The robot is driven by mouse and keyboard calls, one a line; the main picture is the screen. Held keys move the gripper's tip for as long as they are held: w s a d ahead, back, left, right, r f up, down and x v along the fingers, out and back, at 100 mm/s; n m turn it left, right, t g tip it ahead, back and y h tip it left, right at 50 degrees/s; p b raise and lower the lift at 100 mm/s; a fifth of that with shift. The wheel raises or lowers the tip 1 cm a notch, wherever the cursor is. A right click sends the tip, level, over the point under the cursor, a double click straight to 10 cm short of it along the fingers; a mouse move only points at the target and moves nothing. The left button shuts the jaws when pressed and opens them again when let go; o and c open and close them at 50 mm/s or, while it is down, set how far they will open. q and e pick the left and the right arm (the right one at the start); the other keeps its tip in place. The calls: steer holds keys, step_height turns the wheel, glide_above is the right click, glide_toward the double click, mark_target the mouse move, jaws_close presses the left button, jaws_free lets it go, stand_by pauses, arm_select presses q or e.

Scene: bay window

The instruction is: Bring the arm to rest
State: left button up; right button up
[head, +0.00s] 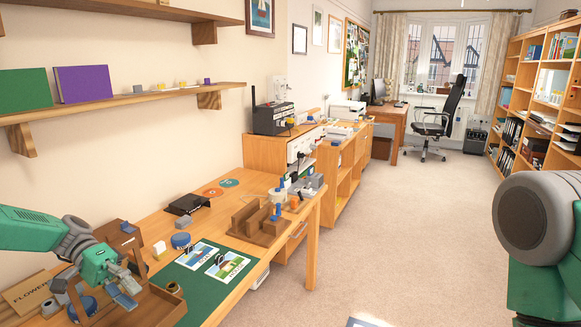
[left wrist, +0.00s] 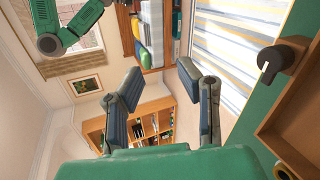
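My left gripper (head: 128,294) hangs over the left end of the wooden desk, above a wooden tray (head: 160,306). In the left wrist view its two fingers (left wrist: 158,80) stand wide apart with nothing between them. My left arm (head: 32,228) comes in from the left edge, green with grey joints. A large green and grey part of my right arm (head: 535,225) fills the right side of the head view. My right gripper is not visible.
A green mat (head: 205,287) with picture cards lies beside the tray. A blue round tin (head: 180,240), a wooden block holder (head: 258,226) and a black box (head: 187,204) stand on the desk. A shelf (head: 140,97) runs above it.

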arm_select(q)
steer(key=s+d+f+n+y+b, duration=0.1)
steer(key=s+d+f+y, duration=0.1)
steer(key=s+d+f, duration=0.45)
steer(key=s+d+f+n+y+b, duration=0.1)
steer(key=s+d+f+y+b, duration=0.15)
steer(key=f, duration=0.75)
steer(key=s+d+f+y+b, duration=0.1)
steer(key=s+d+f+y, duration=0.15)
steer(key=d+f, duration=0.4)
steer(key=s+a+f+t+y+b, duration=0.2)
steer(key=s+a+f+y, duration=0.1)
steer(key=s+f, duration=0.65)
steer(key=s+a+r+t+y+b, duration=0.2)
steer(key=s+a+r+t, duration=0.1)
steer(key=s, duration=0.6)
steer(key=shift+a+t+y, duration=0.3)
steer(key=shift+a, duration=0.3)
steer(key=shift+s+r, duration=0.1)
steer(key=shift+s, duration=0.05)
